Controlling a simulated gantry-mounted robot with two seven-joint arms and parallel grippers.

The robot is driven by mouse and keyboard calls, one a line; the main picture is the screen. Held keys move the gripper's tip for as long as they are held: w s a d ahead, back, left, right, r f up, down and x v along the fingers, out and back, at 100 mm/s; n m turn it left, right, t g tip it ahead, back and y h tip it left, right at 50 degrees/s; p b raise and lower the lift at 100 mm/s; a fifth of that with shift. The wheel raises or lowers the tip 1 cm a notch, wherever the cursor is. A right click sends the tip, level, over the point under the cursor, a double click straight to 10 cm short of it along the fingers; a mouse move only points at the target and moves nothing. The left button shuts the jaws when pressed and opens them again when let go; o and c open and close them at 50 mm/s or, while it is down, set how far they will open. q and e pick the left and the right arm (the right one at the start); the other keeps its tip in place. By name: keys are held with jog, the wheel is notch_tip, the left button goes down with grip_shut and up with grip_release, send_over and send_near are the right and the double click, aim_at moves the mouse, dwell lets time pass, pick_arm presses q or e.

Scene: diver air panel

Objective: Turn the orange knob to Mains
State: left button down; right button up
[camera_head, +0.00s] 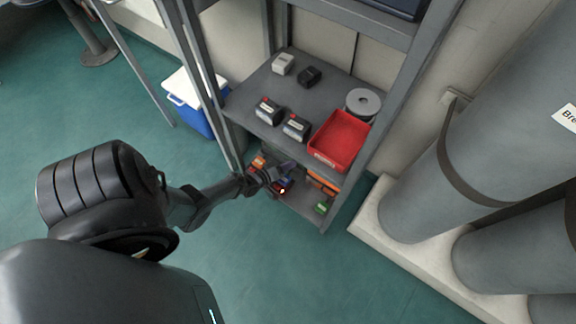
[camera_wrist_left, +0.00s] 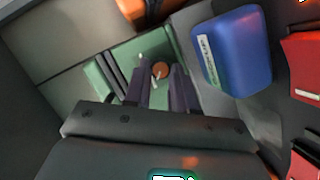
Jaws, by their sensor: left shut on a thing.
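The orange knob (camera_wrist_left: 160,69) shows in the left wrist view on a green unit (camera_wrist_left: 122,58). A thin pale pointer shows below the knob. The two dark fingers of my left gripper (camera_wrist_left: 162,88) stand on either side of the knob and are shut on it; the exact contact is partly hidden. In the head view my left gripper (camera_head: 276,177) reaches into the lower shelf of a grey rack, and the knob cannot be made out there. I cannot read any Mains marking. My right gripper is in neither view.
A blue box (camera_wrist_left: 236,48) stands close to the right of the fingers, with red boxes (camera_wrist_left: 305,62) beyond. An orange item (camera_wrist_left: 140,10) lies above. The upper shelf (camera_head: 248,88) overhangs my gripper and holds a red bin (camera_head: 340,138). Rack posts stand close to my arm.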

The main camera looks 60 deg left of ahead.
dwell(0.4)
pick_arm(q)
jog(key=c, duration=0.9)
grip_release()
jog(key=p+v, duration=0.4)
jog(key=v, duration=0.5)
jog(key=shift+s+r+p, duration=0.1)
jog(key=shift+s+p, duration=0.25)
jog(key=shift+p, duration=0.05)
jog(key=shift+s+d, duration=0.1)
jog(key=shift+s, duration=0.45)
